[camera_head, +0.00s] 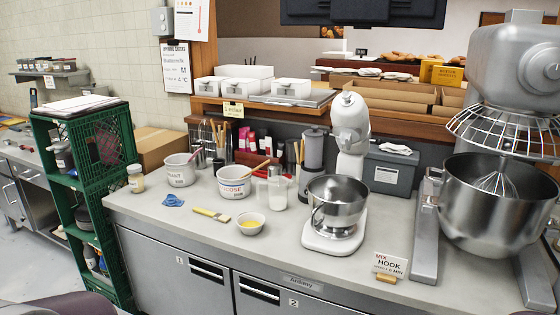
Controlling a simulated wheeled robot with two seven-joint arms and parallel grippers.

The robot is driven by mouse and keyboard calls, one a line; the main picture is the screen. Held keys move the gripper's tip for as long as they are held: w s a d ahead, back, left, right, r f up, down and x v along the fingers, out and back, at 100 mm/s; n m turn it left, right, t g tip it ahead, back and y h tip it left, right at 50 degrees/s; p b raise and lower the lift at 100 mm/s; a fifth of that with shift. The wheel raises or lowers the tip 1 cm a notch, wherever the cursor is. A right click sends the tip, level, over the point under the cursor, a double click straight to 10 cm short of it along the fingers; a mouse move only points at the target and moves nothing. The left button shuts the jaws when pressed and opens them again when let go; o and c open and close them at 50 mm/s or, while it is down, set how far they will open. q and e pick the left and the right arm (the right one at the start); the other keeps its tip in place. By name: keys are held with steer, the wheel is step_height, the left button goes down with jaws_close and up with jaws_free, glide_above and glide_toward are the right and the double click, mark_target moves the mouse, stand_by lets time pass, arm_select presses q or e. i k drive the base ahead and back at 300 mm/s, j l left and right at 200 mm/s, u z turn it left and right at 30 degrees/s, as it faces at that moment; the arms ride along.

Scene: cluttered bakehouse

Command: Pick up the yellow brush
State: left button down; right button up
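The yellow brush (211,214) lies flat on the grey worktop (150,212). It is left of a small white bowl (250,224) with yellow contents, and in front of the white tubs. Its whole length shows and nothing covers it.
A blue item (173,200) lies left of the brush. White tubs (180,170) (233,182), a glass jar (136,179) and a clear jug (277,188) stand around it. A stand mixer (335,215) is to the right. Worktop in front of the brush is bare.

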mark_target(219, 216)
steer(key=z, duration=1.55)
steer(key=u, duration=2.15)
steer(key=i+z, duration=0.15)
steer(key=z, duration=0.25)
steer(key=i+j+z, duration=0.15)
steer(key=z, duration=0.2)
steer(key=i+j+z, duration=0.2)
steer(key=i+j, duration=0.45)
steer(key=i+j+z, duration=0.2)
steer(key=i+j, duration=0.4)
steer(key=j, duration=0.15)
